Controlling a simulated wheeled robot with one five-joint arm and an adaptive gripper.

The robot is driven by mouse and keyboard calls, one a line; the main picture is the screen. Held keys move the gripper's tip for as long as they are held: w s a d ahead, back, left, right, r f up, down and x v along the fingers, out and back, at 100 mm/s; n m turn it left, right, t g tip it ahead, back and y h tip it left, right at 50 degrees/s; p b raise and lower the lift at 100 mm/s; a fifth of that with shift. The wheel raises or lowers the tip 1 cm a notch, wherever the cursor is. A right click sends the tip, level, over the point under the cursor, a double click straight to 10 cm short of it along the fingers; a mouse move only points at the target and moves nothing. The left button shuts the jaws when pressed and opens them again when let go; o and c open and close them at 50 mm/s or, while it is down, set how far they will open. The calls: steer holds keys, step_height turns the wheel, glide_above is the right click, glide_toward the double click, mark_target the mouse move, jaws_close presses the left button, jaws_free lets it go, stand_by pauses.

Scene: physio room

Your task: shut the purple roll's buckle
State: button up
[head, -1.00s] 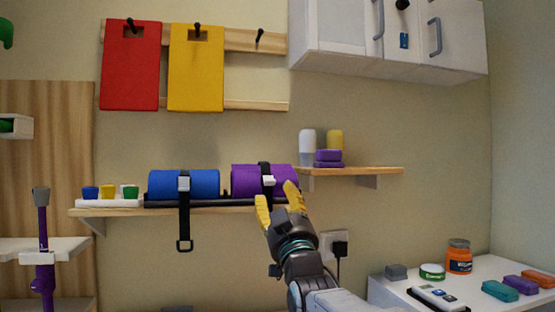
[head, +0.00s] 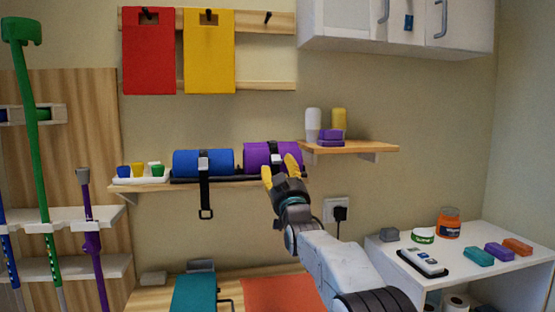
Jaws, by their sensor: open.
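The purple roll (head: 257,152) lies on a dark tray on the wall shelf, right of the blue roll (head: 203,163). A black strap with a pale buckle (head: 276,158) runs over the purple roll. My gripper (head: 281,172), with yellow fingertips, is open in front of the roll's right part. The fingers overlap the roll and sit close beside the buckle in the picture. I cannot tell whether they touch it. The gripper hides the roll's lower right and whatever hangs below the buckle. The blue roll has its own strap and white buckle, with a loose end hanging below the shelf.
Small coloured cups (head: 139,171) stand at the shelf's left end. A higher shelf (head: 362,148) with bottles and purple blocks is just right of the purple roll. A white cabinet top (head: 470,272) with jars and blocks is at lower right. Crutches stand at left.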

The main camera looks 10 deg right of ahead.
mark_target(278, 163)
steer(key=shift+p+x, duration=0.95)
steer(key=shift+x, duration=1.05)
steer(key=shift+c, duration=0.3)
jaws_close()
